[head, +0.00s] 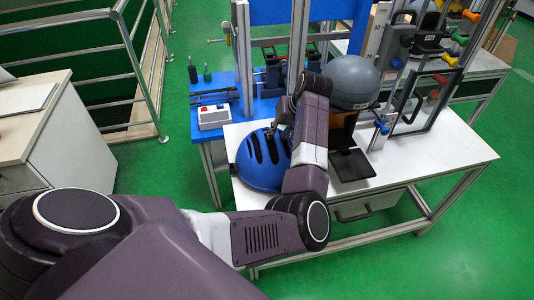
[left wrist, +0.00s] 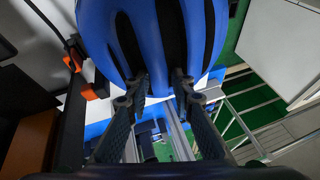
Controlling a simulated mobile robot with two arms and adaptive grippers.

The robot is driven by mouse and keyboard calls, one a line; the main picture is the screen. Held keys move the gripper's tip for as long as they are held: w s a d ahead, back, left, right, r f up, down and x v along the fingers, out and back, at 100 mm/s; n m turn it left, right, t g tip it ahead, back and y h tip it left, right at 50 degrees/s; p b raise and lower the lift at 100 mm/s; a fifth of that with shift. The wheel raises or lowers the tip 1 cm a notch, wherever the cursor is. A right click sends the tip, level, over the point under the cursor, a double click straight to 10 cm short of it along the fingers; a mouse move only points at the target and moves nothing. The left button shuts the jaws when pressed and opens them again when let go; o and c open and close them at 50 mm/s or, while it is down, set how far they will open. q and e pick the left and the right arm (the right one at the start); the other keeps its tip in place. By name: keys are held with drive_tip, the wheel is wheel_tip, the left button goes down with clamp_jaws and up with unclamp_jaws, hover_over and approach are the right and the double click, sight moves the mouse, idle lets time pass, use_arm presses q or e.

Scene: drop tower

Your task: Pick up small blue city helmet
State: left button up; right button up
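The small blue city helmet (head: 262,160) has dark vents and rests on the white table's left part. In the left wrist view the helmet (left wrist: 160,30) fills the upper middle and is cut off at the top. My left gripper (head: 283,118) is at the helmet's upper right side in the head view, partly hidden by my own arm. In the left wrist view its fingertips (left wrist: 158,86) are apart, overlapping the helmet's lower edge, with blue shell showing between them. I cannot tell whether they touch it. My right gripper is not in view.
A grey helmet (head: 351,82) sits on a stand behind my arm. A black plate (head: 352,164) lies right of the blue helmet. A control box (head: 213,116) stands on the blue bench. The white table's right part (head: 440,150) is clear.

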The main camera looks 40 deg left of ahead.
use_arm(q)
drive_tip(key=shift+d+r, duration=0.1)
clamp_jaws()
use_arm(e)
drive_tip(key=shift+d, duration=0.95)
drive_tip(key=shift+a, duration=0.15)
